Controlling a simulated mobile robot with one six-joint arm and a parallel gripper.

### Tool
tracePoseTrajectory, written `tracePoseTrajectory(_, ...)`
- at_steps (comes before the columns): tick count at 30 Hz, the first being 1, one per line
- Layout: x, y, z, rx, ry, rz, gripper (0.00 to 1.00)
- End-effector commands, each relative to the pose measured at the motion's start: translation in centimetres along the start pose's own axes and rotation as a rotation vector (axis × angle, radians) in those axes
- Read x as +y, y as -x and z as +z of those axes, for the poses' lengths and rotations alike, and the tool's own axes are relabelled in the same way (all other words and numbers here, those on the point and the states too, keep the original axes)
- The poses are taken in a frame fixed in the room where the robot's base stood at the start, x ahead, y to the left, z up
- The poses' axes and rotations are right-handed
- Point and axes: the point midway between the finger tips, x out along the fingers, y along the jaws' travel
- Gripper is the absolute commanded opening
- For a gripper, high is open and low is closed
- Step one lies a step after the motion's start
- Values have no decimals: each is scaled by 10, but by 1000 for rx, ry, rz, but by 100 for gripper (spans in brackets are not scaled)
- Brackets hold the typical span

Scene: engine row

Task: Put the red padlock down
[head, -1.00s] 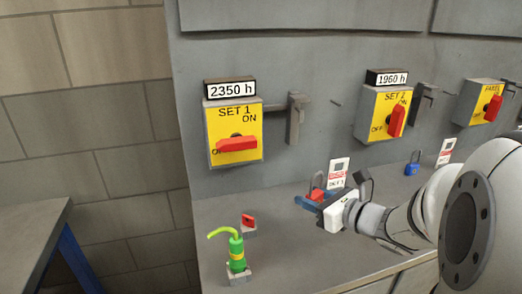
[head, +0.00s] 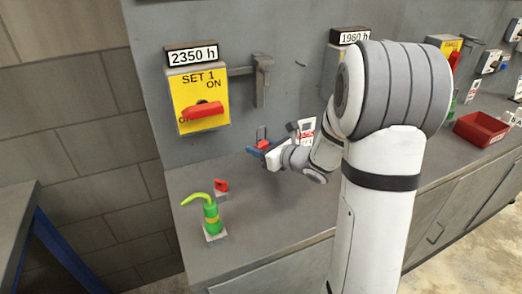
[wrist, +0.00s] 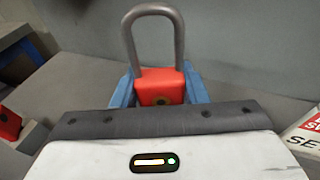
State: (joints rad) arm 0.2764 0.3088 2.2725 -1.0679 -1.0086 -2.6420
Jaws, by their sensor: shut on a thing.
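The red padlock (wrist: 160,86) is held between the blue fingers of my gripper (wrist: 158,92) in the wrist view, its grey shackle (wrist: 152,32) pointing up. In the head view the padlock (head: 263,145) and my gripper (head: 258,151) show small over the grey bench top (head: 252,215), in front of the grey wall panel. I cannot tell whether the padlock touches the bench. The lower part of the padlock is hidden behind the gripper body in the wrist view.
A green bottle (head: 211,218) with a bent spout and a small red item (head: 221,185) stand on the bench at left. The SET 1 switch box (head: 199,100) is on the panel. A white tag (head: 306,130) is beside my gripper. A red bin (head: 481,130) is far right.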

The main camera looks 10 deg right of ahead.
Motion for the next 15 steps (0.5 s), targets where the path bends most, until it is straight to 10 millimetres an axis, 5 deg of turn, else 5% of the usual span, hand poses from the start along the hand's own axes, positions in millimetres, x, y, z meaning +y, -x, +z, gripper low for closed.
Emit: tracePoseTrajectory(15, -2, -7, -16, -1, 1, -2, 12)
